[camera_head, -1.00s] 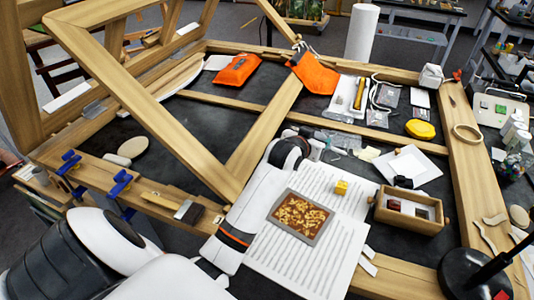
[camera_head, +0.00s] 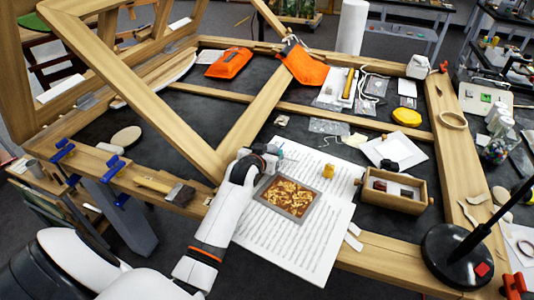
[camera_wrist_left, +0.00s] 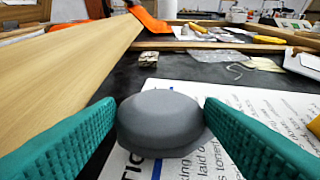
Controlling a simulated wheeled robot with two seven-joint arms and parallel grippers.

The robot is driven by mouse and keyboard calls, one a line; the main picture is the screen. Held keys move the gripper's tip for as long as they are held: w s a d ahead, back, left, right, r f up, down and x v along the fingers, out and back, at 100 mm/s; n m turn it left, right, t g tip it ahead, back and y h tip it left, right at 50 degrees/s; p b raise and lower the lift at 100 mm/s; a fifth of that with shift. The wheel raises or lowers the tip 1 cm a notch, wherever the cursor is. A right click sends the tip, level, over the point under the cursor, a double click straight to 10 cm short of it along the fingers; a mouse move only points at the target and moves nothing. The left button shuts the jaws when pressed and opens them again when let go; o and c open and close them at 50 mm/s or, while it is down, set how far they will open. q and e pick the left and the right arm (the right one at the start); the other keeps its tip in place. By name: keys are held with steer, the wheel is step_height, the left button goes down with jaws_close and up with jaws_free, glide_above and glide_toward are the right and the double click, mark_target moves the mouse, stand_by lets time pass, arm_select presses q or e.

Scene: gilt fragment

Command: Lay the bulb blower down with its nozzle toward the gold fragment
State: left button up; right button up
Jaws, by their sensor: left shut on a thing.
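The gold fragment (camera_head: 288,196), a gilt piece in a grey-rimmed rectangle, lies on printed paper. My left gripper (camera_head: 268,156) is just beyond the fragment's far left corner, beside the diagonal wooden bar. In the left wrist view its teal fingers are shut on a rounded dark grey body (camera_wrist_left: 160,122), which I take for the bulb blower. It is over or at the paper's edge; I cannot tell whether it touches. Its nozzle is not visible, so its direction cannot be told. My right gripper is not in view.
The printed sheet (camera_head: 300,245) has free room around the fragment. A small yellow block (camera_head: 328,171) stands right of it, and a wooden box (camera_head: 394,203) stands farther right. The wooden frame bar (camera_head: 240,147) rises close to the left gripper. A black lamp base (camera_head: 455,255) is at lower right.

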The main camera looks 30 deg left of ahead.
arm_select(q)
steer(key=shift+f, duration=0.4)
steer(key=shift+f, duration=0.1)
